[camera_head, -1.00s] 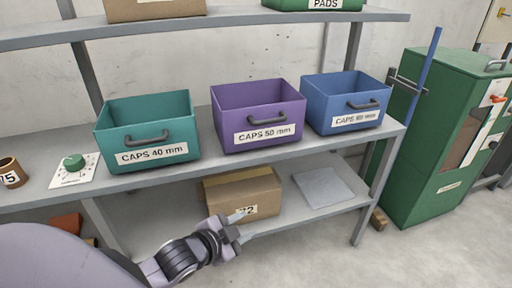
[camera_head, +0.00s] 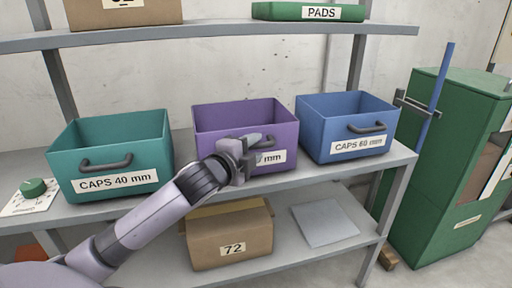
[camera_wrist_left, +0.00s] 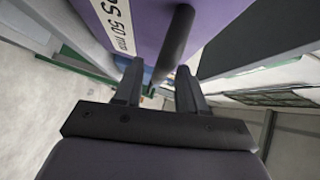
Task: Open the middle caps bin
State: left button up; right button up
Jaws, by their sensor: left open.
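The purple middle caps bin (camera_head: 225,120) stands on the shelf between the teal and blue bins. Its label is partly hidden behind my left gripper, with only "mm" showing in the head view. My left gripper (camera_head: 258,150) is open in front of the bin, at its handle. In the left wrist view the bin's purple front (camera_wrist_left: 145,25) fills the top. Its dark bar handle (camera_wrist_left: 176,42) points down to the space between the open fingers (camera_wrist_left: 158,82). I cannot tell whether the fingers touch it. My right gripper is not in view.
The teal CAPS 40 mm bin (camera_head: 150,140) is at left and the blue CAPS 60 mm bin (camera_head: 315,130) at right. A cardboard box (camera_head: 210,240) and a grey sheet (camera_head: 325,222) lie on the lower shelf. A green cabinet (camera_head: 425,190) stands at right.

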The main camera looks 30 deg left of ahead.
pick_arm(q)
jog(key=shift+w+f, duration=0.15)
jog(key=shift+w, duration=0.65)
grip_shut()
